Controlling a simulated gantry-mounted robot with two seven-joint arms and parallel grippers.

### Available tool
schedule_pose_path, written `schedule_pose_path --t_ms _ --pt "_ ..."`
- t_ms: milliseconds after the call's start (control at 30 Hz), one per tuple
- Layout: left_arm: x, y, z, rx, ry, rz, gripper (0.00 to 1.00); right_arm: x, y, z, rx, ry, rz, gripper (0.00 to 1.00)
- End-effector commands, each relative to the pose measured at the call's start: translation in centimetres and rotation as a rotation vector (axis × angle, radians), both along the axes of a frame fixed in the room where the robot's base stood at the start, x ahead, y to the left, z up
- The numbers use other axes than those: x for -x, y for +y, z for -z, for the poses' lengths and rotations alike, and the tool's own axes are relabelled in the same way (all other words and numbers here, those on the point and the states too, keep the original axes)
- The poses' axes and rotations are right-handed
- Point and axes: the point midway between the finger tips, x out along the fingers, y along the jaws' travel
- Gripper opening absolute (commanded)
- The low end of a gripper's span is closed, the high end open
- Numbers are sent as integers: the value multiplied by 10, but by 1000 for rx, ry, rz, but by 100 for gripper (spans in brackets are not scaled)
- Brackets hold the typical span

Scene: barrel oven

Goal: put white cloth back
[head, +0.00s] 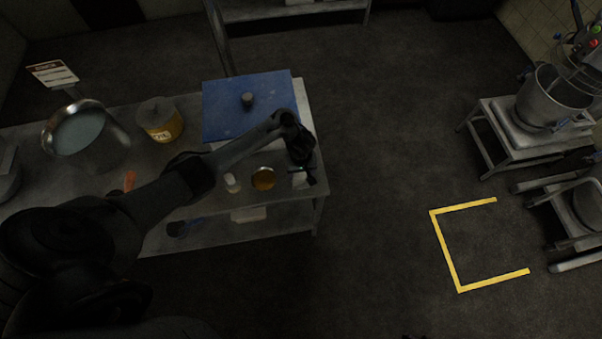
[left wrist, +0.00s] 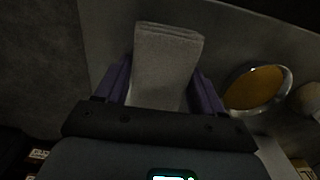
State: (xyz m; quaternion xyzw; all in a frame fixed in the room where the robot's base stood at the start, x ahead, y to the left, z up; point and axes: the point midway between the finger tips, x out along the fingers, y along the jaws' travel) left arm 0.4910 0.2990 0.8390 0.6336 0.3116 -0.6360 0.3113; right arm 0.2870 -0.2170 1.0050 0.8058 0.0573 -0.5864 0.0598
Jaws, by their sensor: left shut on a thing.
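The white cloth (left wrist: 165,65) shows in the left wrist view as a folded, greyish-white piece between the two purple fingers of my left gripper (left wrist: 164,92). The gripper is shut on it. In the head view my left gripper (head: 303,178) is over the right front corner of the metal table (head: 308,110), and a small pale bit of the cloth (head: 299,178) shows beneath it. I cannot tell whether the cloth touches the tabletop. My right gripper is not in view.
Left of the gripper are an amber-filled bowl (head: 263,178) and a small white jar (head: 232,183). Behind is a blue board (head: 240,108) with a small knob.

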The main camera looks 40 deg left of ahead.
Motion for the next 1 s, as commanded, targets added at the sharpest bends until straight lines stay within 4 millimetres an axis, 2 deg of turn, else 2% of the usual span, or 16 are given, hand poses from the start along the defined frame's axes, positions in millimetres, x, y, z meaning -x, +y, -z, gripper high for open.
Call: schedule_pose_path --t_ms 333,367,500,533,867,1000 --pt "0 0 2 1 -1 -1 40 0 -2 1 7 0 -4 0" --pt "0 0 3 1 -1 -1 70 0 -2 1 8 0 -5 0" --pt "0 0 2 1 -1 -1 91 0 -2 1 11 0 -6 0" --pt "0 0 2 1 -1 -1 94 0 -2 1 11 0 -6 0" --pt "-1 0 1 0 -2 0 94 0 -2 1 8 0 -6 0" --pt "-1 0 -13 0 -2 0 94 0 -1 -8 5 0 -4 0"
